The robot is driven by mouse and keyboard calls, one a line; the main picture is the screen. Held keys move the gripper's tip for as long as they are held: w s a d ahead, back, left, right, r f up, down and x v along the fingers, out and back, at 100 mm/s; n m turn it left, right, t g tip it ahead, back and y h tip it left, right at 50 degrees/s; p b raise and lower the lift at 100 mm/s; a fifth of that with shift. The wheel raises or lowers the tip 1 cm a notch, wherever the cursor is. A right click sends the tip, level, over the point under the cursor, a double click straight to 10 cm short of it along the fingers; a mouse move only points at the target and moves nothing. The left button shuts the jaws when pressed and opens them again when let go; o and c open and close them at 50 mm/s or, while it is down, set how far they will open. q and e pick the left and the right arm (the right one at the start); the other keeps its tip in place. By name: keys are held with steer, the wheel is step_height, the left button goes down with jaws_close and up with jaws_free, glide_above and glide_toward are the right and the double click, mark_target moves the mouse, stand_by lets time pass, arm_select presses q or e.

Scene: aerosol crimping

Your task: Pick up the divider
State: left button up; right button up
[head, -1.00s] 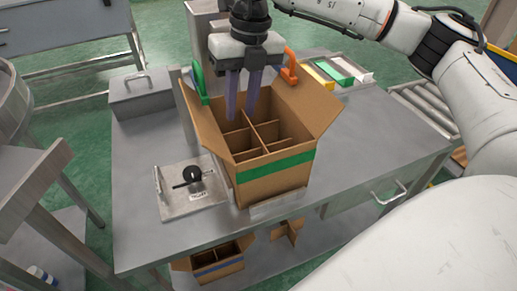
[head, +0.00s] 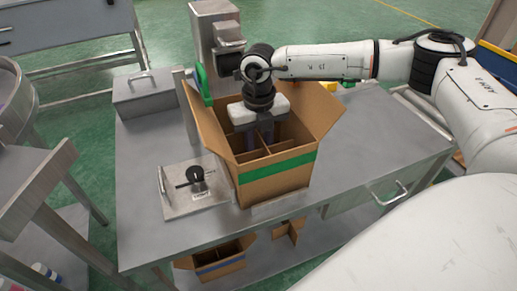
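The cardboard divider (head: 276,148) stands inside the open cardboard box (head: 275,185) with a green stripe, on the metal table. It splits the box into several compartments. My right gripper (head: 254,144) points down into the box over the middle of the divider. My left gripper is not in view.
A grey metal case (head: 149,95) sits at the back left, and a metal column machine (head: 214,30) stands behind. Below, a blue-striped box (head: 219,264) and another cardboard divider (head: 289,232) rest on the shelf.

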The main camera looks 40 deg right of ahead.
steer(key=shift+f, duration=0.25)
jaws_close()
steer(key=shift+r, duration=0.1)
